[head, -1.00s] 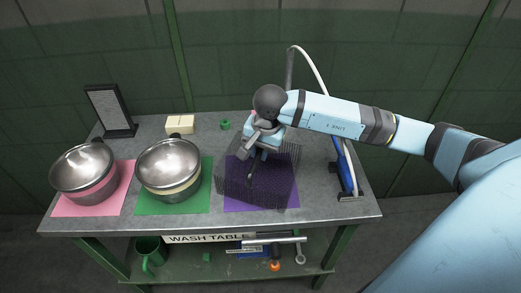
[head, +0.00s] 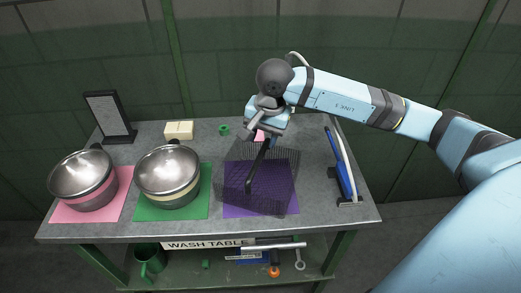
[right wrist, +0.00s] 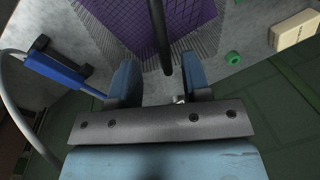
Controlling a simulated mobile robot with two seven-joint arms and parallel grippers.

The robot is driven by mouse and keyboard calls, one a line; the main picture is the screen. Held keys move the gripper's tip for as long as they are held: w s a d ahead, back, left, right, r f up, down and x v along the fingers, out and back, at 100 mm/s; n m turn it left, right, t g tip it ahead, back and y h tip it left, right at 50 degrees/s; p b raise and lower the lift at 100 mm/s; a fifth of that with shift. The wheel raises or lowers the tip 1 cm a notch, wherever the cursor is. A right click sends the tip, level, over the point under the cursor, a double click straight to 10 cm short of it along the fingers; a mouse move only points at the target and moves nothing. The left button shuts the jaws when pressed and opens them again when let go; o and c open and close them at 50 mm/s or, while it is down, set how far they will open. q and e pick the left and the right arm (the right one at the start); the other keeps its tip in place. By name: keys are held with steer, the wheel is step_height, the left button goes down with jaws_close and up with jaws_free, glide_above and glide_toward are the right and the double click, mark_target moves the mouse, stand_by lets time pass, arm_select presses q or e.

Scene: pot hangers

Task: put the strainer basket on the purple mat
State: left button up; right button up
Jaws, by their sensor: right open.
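The strainer basket (head: 287,160) is a grey wire mesh with a long black handle (head: 259,167). The mat shows through the mesh. In the right wrist view, the mesh (right wrist: 205,43) and purple mat (right wrist: 130,15) lie beyond my fingers. My right gripper (head: 262,137) is open at the back of the basket, above the handle's upper end. In the right wrist view, the handle (right wrist: 160,38) passes between the fingers of my gripper (right wrist: 160,75), with gaps on both sides. My left gripper is not in view.
Two steel bowls stand on a pink mat (head: 117,209) and a green mat (head: 203,205) to the left. A blue-handled tool (head: 342,175) with a white hose stands at the right. A cream block (head: 179,130), green ring (head: 224,128) and framed panel (head: 108,115) are at the back.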

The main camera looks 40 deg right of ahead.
steer(key=shift+s+d+r, duration=0.1)
steer(key=shift+s+r, duration=0.05)
steer(key=shift+r, duration=1)
steer(key=shift+s+d+r, duration=0.1)
steer(key=shift+r, duration=1)
